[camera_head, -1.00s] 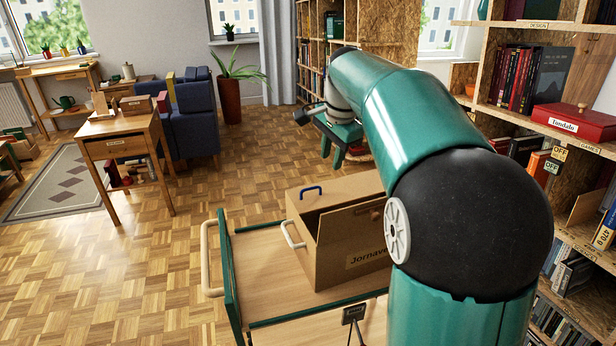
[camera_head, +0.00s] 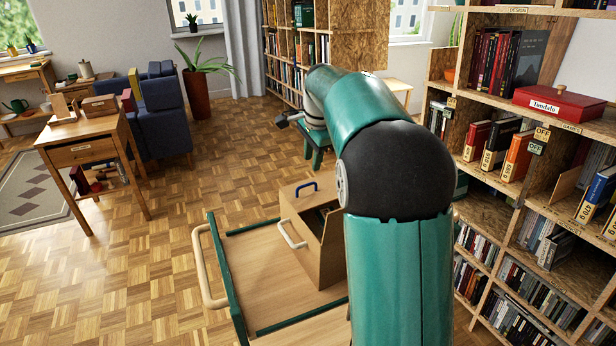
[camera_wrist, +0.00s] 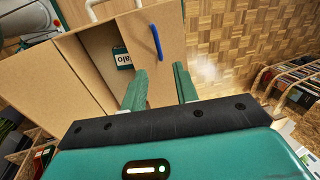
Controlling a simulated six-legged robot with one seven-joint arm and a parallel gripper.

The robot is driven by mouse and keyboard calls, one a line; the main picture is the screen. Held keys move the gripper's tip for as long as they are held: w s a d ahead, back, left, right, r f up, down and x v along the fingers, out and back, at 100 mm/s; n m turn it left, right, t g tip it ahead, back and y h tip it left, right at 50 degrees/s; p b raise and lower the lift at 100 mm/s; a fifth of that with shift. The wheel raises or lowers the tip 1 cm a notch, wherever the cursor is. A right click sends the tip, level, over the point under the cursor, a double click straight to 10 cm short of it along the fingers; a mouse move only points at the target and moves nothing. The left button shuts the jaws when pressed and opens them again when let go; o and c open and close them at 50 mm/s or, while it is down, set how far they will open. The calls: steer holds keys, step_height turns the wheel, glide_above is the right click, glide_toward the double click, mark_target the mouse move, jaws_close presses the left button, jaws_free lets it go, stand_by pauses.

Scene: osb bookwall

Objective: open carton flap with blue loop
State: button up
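The cardboard carton (camera_head: 305,240) stands on a wooden tray top with green edging (camera_head: 250,290). A blue loop (camera_head: 308,187) stands up from its far flap, and a white loop (camera_head: 291,234) is on its left side. In the wrist view the blue loop (camera_wrist: 156,43) is on a brown flap (camera_wrist: 166,24), beside a gap showing a dark item with a white label (camera_wrist: 123,60). My gripper (camera_wrist: 160,86) has two green fingers apart, with nothing between them. The loop lies beyond the fingertips, not gripped. My arm hides the carton's right part in the head view.
A bookshelf (camera_head: 540,200) with books and a red box (camera_head: 558,101) rises on the right. A small wooden desk (camera_head: 90,150) and blue armchair (camera_head: 165,115) stand at the left.

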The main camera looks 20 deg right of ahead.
mark_target(309, 184)
steer(key=f, duration=0.4)
steer(key=w+f, duration=0.1)
steer(key=f, duration=0.2)
steer(key=shift+w+f, duration=0.2)
steer(key=shift+f, duration=0.1)
steer(key=shift+s, duration=0.1)
jaws_close()
